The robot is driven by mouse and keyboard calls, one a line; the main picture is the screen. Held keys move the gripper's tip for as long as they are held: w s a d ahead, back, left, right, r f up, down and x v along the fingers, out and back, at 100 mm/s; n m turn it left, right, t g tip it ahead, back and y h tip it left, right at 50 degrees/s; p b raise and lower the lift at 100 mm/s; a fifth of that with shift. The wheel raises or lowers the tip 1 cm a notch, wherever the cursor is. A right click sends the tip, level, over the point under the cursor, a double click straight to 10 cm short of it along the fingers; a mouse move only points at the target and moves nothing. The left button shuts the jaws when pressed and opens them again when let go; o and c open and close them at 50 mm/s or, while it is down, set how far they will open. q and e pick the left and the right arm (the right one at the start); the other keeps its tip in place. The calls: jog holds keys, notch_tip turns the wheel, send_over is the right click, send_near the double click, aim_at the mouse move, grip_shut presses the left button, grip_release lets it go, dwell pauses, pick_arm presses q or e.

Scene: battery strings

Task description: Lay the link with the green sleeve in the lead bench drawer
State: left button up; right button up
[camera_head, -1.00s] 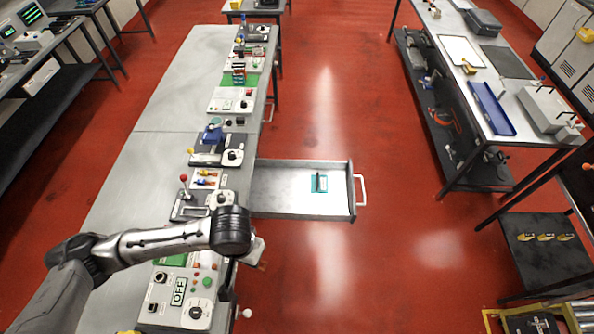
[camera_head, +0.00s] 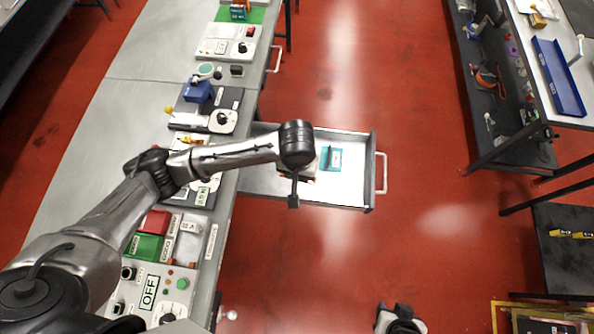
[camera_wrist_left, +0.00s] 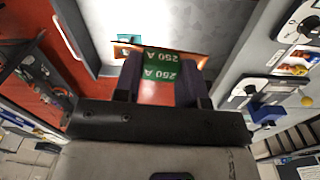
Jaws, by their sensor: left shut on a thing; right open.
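The link with the green sleeve (camera_wrist_left: 160,66), marked "250 A", is clamped between the dark fingers of my left gripper (camera_wrist_left: 160,80) in the left wrist view. Coppery ends show on both sides of the sleeve. The lead bench drawer (camera_head: 345,190) is pulled open, and my left wrist is above its bench-side half. In the head view my wrist hides most of the left gripper and the link. My right gripper (camera_head: 400,320) is open and empty at the bottom edge, over the red floor, well apart from the drawer.
A teal piece with a dark item (camera_head: 330,158) lies in the drawer, just right of my left wrist; it also shows in the left wrist view (camera_wrist_left: 127,39). The bench left of the drawer carries several control panels and a blue device (camera_head: 198,92).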

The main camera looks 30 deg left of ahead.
pick_arm(q)
jog(key=w+d+f+n+b, duration=0.1)
jog(key=w+d+f+b, duration=0.2)
jog(key=d+f+b, duration=0.35)
jog(key=w+d+f+n+b, duration=0.1)
jog(key=w+d+f+b, duration=0.2)
jog(key=f+b, duration=0.7)
jog(key=w+a+f, duration=0.1)
jog(key=a+f, duration=0.5)
jog(key=a, duration=0.1)
jog(key=w+a+f, duration=0.1)
jog(key=a+f, duration=0.2)
jog(key=shift+w+a+f+b, duration=0.1)
jog(key=shift+w+a+b, duration=0.2)
jog(key=shift+a+b, duration=0.1)
jog(key=shift+f+b, duration=0.65)
jog(key=shift+f, duration=1.4)
jog(key=o, duration=1)
jog(key=shift+f, duration=0.1)
jog(key=shift+c, duration=0.2)
